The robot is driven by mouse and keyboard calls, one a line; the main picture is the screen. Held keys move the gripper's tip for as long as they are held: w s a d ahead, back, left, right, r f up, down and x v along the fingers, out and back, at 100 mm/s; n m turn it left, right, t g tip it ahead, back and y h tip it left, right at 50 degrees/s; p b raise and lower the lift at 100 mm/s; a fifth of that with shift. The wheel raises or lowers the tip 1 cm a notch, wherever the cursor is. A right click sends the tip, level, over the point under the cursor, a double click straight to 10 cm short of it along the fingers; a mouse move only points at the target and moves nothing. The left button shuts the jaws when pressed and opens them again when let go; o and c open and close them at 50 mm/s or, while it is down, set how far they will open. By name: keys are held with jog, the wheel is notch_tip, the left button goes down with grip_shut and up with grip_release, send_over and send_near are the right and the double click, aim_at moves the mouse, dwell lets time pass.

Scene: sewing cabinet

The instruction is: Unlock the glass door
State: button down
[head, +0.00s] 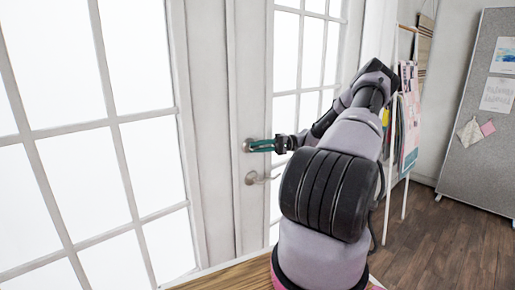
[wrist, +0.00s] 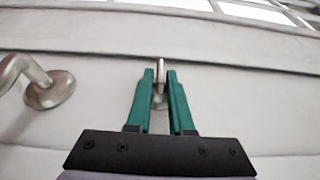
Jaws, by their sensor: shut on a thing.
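The glass door (head: 200,120) stands closed on the left, with white frames and panes. Its metal lock (head: 247,146) sits above the lever handle (head: 254,179). My gripper (head: 264,145), with green fingers, reaches the lock from the right. In the wrist view my gripper (wrist: 160,78) is shut on the lock's thumb turn (wrist: 159,69), a slim metal tab between the fingertips. The tab appears in line with the fingers. The fingers hide part of the lock. The lever handle also shows at the left of the wrist view (wrist: 48,88), apart from the fingers.
A white rack (head: 405,130) with hanging fabrics stands right of my arm. A grey pinboard (head: 470,150) stands farther right. The wood floor (head: 450,245) between them and me is clear. A wooden surface edge (head: 235,275) shows at the bottom.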

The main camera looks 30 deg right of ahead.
dwell(0.3)
jog(key=c, duration=0.9)
grip_release()
jog(key=shift+c, duration=0.2)
jog(key=s+d, duration=0.1)
jog(key=d, duration=0.9)
jog(key=shift+s+d+f, duration=0.15)
jog(key=shift+d, duration=0.2)
jog(key=shift+a, duration=0.1)
